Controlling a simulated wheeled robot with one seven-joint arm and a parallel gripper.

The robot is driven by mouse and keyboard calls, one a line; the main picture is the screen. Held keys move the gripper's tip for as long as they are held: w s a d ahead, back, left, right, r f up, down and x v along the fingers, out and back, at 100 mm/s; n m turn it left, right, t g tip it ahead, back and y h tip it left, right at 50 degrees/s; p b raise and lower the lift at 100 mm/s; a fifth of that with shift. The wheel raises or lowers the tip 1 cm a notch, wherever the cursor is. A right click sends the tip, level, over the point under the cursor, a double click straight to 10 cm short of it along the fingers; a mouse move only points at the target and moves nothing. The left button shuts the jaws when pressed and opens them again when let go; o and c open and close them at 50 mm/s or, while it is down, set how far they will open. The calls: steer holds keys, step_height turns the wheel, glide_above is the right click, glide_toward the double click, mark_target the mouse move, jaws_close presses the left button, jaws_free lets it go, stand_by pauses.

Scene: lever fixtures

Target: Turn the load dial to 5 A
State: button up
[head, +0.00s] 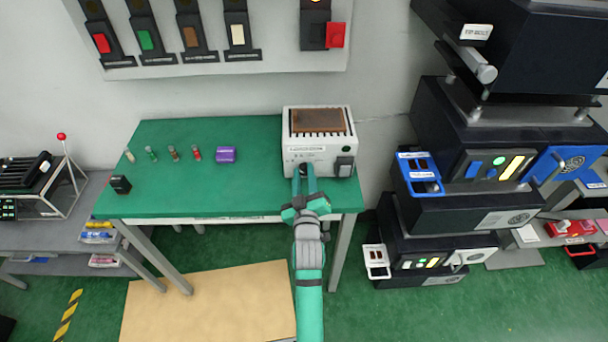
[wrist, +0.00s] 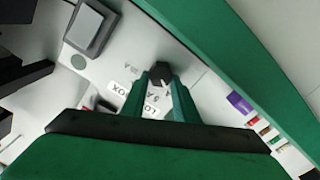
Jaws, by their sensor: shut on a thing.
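The load box (head: 318,153) is a white unit with a brown vented top on the right end of the green bench. My gripper (head: 304,180) reaches its front face from below in the head view. In the wrist view, the load dial (wrist: 159,73) is a small black knob between the fingertips of my gripper (wrist: 164,78), which is shut on it. Upside-down lettering, including "5 A", lies beside the dial. The dial's pointer is too small and covered to read.
Small coloured cylinders and a purple block (head: 226,155) stand left on the bench (head: 190,198). Lever switches hang on the wall panel (head: 290,55). Dark machines (head: 450,200) stand at right.

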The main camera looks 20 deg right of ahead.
steer(key=m, duration=0.3)
steer(key=shift+d+r+m, duration=0.1)
steer(key=shift+d+m, duration=0.05)
steer(key=shift+m, duration=0.15)
steer(key=shift+s+d+m, duration=0.1)
steer(key=shift+m, duration=0.9)
steer(key=shift+s+d+m, duration=0.1)
steer(key=shift+m, duration=0.9)
steer(key=o, duration=1.1)
steer(key=shift+c, duration=0.2)
steer(key=v, duration=1)
steer(key=shift+s, duration=0.35)
